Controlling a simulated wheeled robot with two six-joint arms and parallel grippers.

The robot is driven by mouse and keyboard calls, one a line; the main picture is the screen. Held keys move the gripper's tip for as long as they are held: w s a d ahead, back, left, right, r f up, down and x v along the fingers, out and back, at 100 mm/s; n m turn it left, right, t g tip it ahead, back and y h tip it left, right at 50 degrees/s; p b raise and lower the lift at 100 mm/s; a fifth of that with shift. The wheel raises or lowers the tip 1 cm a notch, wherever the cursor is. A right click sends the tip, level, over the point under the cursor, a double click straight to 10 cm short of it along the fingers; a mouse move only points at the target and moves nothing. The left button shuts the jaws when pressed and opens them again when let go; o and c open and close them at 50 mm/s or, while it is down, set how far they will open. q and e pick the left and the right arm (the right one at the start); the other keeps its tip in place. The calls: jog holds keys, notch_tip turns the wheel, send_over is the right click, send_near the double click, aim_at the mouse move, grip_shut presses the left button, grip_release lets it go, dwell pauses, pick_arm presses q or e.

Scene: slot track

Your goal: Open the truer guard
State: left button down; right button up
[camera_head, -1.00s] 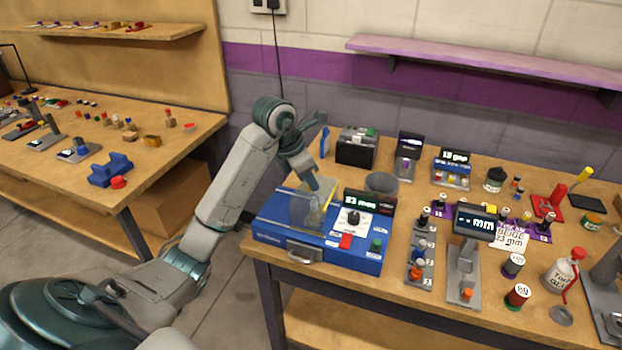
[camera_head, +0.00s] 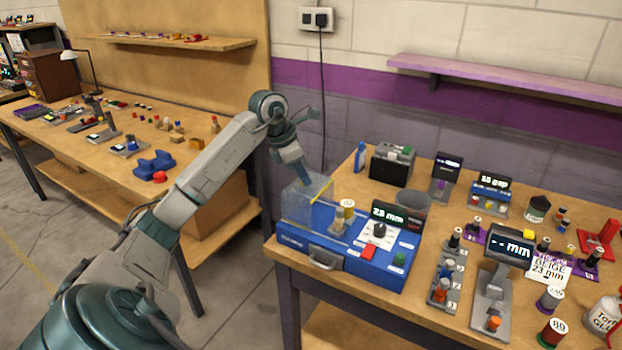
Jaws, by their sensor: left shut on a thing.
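The truer is a blue machine (camera_head: 345,250) at the left end of the right-hand bench, with a display reading 23 mm, a dark knob, a red button and a green button. Its clear guard (camera_head: 303,208), with a yellow edge strip (camera_head: 322,192), stands raised and tilted at the machine's left side. A post with a pale yellow-topped piece (camera_head: 347,209) stands uncovered right of the guard. My left gripper (camera_head: 303,181) is shut on the guard near its upper edge; its fingertips are partly hidden. My right gripper is out of view.
A dark box (camera_head: 392,163) and a grey cup (camera_head: 413,202) stand behind the truer. A readout stand (camera_head: 495,285) and a peg rack (camera_head: 446,280) stand to its right. A second bench (camera_head: 120,150) is at left, with floor between the benches.

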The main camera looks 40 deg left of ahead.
pick_arm(q)
jog(key=c, duration=1.3)
grip_release()
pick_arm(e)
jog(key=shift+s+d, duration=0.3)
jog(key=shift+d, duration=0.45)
pick_arm(q)
jog(key=shift+r, duration=0.25)
jog(key=b+v, duration=0.1)
jog(key=v, duration=0.9)
jog(key=shift+s, duration=0.2)
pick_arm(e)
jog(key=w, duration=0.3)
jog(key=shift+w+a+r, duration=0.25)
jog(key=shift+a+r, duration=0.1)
pick_arm(q)
jog(key=shift+a, duration=0.1)
